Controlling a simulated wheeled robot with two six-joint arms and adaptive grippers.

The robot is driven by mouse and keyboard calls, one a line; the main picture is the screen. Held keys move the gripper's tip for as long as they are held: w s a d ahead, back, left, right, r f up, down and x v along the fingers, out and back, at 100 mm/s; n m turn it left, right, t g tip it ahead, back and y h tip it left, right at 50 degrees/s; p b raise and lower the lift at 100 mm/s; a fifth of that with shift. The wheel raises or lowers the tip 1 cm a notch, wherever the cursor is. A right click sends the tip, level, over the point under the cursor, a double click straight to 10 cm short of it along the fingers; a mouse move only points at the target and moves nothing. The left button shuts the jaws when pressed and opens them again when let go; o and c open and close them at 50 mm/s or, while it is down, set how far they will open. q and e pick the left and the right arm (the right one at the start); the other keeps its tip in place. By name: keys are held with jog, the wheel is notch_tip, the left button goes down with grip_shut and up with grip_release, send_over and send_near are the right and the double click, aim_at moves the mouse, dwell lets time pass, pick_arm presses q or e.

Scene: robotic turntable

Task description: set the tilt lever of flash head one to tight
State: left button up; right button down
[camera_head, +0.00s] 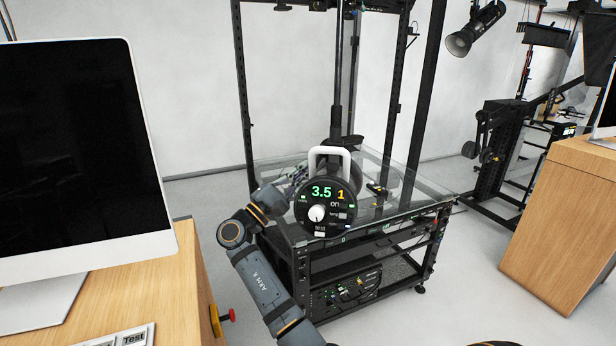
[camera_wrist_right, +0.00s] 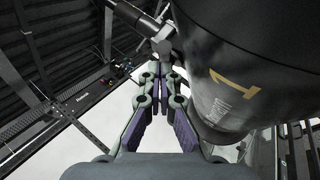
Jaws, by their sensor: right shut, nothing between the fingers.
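Flash head one (camera_head: 325,213) is a round black unit with a white handle on top. Its rear panel shows a green 3.5 and a yellow 1. In the right wrist view its dark barrel (camera_wrist_right: 235,85), marked with a yellow 1, fills the upper right. A grey bracket with a lever-like part (camera_wrist_right: 163,38) shows just beyond my fingertips; I cannot tell its setting. My right gripper (camera_wrist_right: 163,76) is shut and empty, close beside the barrel. In the head view it is partly hidden at the left of the flash head. My left gripper is not in view.
A glass-topped black cart (camera_head: 410,190) with a tall frame stands under the flash head. A desk (camera_head: 150,290) with a monitor (camera_head: 80,150) is at left. A wooden cabinet (camera_head: 565,220) is at right. Floor between cart and cabinet is clear.

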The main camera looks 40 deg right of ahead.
pick_arm(q)
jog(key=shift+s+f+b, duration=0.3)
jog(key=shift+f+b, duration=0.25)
jog(key=shift+b, duration=0.05)
pick_arm(e)
jog(key=shift+s+a+r+n+t+y, duration=0.15)
jog(key=shift+r+n+t+y, duration=0.1)
jog(key=shift+r, duration=0.4)
jog(key=shift+s+r+n+t+y, duration=0.15)
jog(key=shift+r+n+y, duration=0.1)
jog(key=shift+r, duration=0.5)
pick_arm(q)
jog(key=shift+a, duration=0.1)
